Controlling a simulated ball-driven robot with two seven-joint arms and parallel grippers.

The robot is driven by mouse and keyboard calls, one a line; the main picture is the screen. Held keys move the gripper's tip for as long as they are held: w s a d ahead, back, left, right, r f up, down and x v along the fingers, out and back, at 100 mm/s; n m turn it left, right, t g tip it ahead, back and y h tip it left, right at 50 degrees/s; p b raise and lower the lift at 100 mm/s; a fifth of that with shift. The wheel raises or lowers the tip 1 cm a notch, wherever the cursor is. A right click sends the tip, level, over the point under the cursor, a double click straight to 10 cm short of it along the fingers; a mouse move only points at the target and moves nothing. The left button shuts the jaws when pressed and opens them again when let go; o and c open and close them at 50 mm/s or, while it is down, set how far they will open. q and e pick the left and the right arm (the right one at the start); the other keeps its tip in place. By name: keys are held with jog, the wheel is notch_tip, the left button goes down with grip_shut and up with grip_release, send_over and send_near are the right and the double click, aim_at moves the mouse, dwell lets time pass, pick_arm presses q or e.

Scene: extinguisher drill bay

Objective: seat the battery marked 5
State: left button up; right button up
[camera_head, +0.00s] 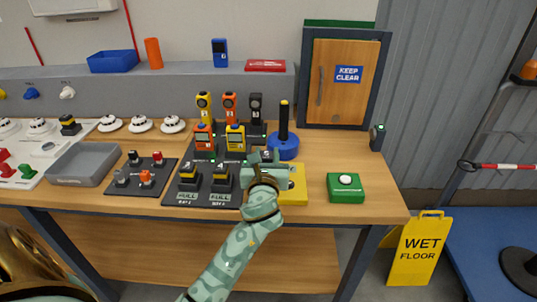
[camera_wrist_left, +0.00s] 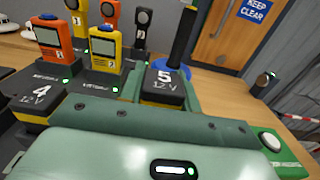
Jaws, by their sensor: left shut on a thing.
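My left gripper (camera_head: 264,160) is shut on the black battery marked 5, above or at the right end of the black charging dock (camera_head: 200,201). In the left wrist view the battery (camera_wrist_left: 161,90) shows its white 5 and "12 V" on top, roughly level. Its underside is hidden, so I cannot tell whether it touches anything below. The battery marked 4 (camera_wrist_left: 38,98), black over yellow, sits to its left in the dock. In the head view two black-and-yellow batteries sit in the front bays, the left one (camera_head: 189,177) and the right one (camera_head: 222,178). My right gripper is out of view.
Orange (camera_head: 203,138) and yellow (camera_head: 235,138) handheld devices stand behind the front batteries. A blue-based post (camera_head: 283,146) stands behind the gripper. A yellow plate (camera_head: 295,190) lies partly behind it. A green box (camera_head: 345,187) is to the right, with bare table around it.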

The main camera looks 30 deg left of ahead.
pick_arm(q)
jog(key=shift+r+p, duration=0.1)
jog(key=shift+p, duration=0.2)
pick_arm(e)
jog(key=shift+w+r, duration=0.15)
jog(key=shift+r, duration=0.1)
pick_arm(q)
jog(key=shift+s+p, duration=0.1)
jog(key=shift+p, duration=0.5)
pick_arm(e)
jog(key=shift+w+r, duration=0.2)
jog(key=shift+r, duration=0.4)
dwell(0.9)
